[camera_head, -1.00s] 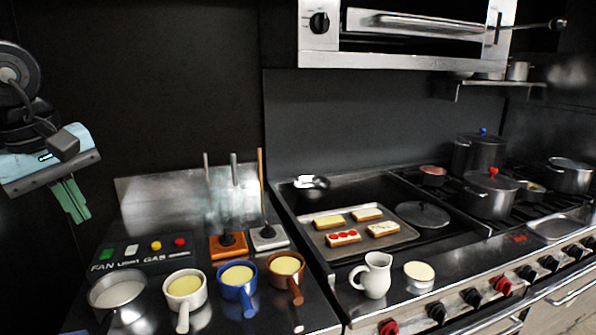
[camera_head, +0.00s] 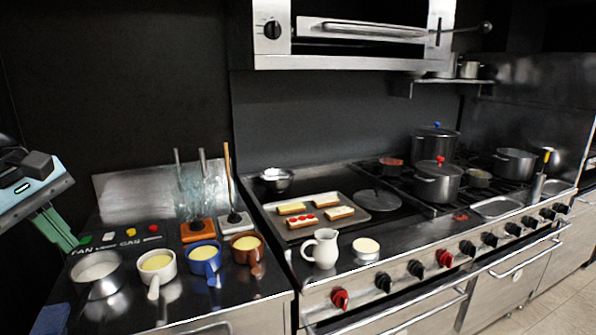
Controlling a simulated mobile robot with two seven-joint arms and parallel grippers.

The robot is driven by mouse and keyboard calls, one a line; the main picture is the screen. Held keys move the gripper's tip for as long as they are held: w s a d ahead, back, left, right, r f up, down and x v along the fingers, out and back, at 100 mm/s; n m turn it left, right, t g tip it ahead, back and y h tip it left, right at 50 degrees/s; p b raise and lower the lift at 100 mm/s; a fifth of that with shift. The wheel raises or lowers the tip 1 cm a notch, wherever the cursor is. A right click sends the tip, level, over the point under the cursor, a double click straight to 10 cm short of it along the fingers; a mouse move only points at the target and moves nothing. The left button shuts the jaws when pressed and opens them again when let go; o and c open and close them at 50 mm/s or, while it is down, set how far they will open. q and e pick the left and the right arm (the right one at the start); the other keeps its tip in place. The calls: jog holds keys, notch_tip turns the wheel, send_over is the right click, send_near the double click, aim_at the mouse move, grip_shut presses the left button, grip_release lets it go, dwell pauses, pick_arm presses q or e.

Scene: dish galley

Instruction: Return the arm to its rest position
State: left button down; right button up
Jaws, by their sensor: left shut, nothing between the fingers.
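My left gripper (camera_head: 56,231) is at the left edge of the head view, with its green fingers pointing down. It is shut and holds nothing. It hangs in the air near the left end of the counter, above and to the left of the steel bowl (camera_head: 98,275). The rest of the left arm is mostly cut off by the picture's edge. My right gripper does not show.
A white cup (camera_head: 157,268), a blue cup (camera_head: 204,259) and a brown cup (camera_head: 246,250) stand on the counter. A toast tray (camera_head: 345,225), white jug (camera_head: 321,248) and pots (camera_head: 438,182) are on the range. A broiler (camera_head: 350,35) hangs above.

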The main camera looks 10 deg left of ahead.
pick_arm(q)
jog(key=s+f+n+t+h, duration=0.25)
jog(key=f+n+t, duration=0.25)
jog(key=f+n, duration=1.1)
jog(key=s+f+n+t+h, duration=0.1)
jog(key=f+n+t+h, duration=0.35)
jog(key=f+n, duration=1.2)
jog(key=s+d+f+n+y, duration=0.3)
jog(key=s+f+n, duration=0.2)
jog(key=f+n, duration=0.15)
jog(key=s+d+f+n+y, duration=0.3)
jog(key=s+f+n, duration=0.1)
jog(key=f+n, duration=0.25)
jog(key=s+d+f+n+g, duration=0.1)
jog(key=s+d+f+n, duration=0.3)
jog(key=s+d+n, duration=0.1)
jog(key=s+d+f+n+g+y, duration=0.1)
jog(key=s+d+f+n+g, duration=0.1)
jog(key=s+d+n, duration=0.4)
jog(key=shift+d+f+p, duration=0.45)
jog(key=shift+d+f, duration=0.05)
jog(key=shift+f, duration=0.35)
jog(key=shift+g, duration=0.25)
